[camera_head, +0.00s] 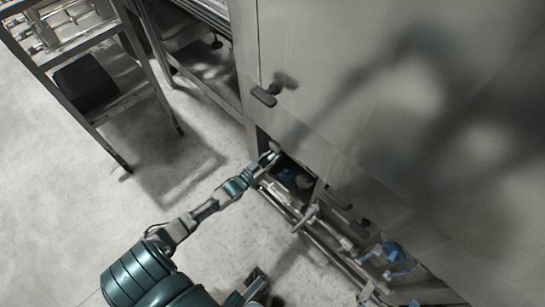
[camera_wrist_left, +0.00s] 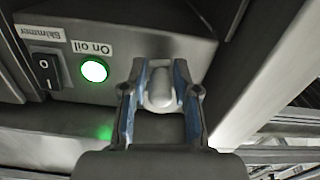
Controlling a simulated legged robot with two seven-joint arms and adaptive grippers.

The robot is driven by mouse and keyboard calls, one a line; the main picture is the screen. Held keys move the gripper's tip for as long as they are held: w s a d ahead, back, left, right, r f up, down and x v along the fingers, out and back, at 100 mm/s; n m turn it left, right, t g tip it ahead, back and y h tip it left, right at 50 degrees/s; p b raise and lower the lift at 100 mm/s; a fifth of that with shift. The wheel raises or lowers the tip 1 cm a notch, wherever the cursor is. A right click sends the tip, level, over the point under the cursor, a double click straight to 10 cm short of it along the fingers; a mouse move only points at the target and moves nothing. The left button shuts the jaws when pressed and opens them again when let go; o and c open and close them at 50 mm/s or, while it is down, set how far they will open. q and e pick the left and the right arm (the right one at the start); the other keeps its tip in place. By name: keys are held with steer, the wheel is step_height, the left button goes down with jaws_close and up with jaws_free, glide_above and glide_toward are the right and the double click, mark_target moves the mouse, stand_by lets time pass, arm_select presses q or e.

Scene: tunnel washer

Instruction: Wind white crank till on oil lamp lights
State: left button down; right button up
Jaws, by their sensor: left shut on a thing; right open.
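My left gripper (camera_wrist_left: 160,90) is shut on the white crank (camera_wrist_left: 161,88), with a blue-lined finger on each side of its rounded knob. The rest of the crank is hidden behind the gripper. In the head view my left gripper (camera_head: 269,159) is at the low opening of the large metal housing, where the crank is too small to make out. The on oil lamp (camera_wrist_left: 94,70) glows bright green on the grey box, beside its upside-down "On oil" label (camera_wrist_left: 91,48). My right gripper (camera_head: 256,284) appears open and empty near the bottom edge, partly cut off.
A black rocker switch (camera_wrist_left: 45,70) labelled "Skimmer" sits left of the lamp. A metal post (camera_wrist_left: 265,75) stands right of the gripper. Pipes (camera_head: 325,240) run along the housing's foot. A metal rack (camera_head: 100,85) stands upper left, with clear floor (camera_head: 60,210) below it.

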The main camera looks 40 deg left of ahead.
arm_select(q)
steer(key=shift+d, duration=0.15)
steer(key=shift+m, duration=0.3)
steer(key=shift+f, duration=0.1)
steer(key=c, duration=1)
jaws_free()
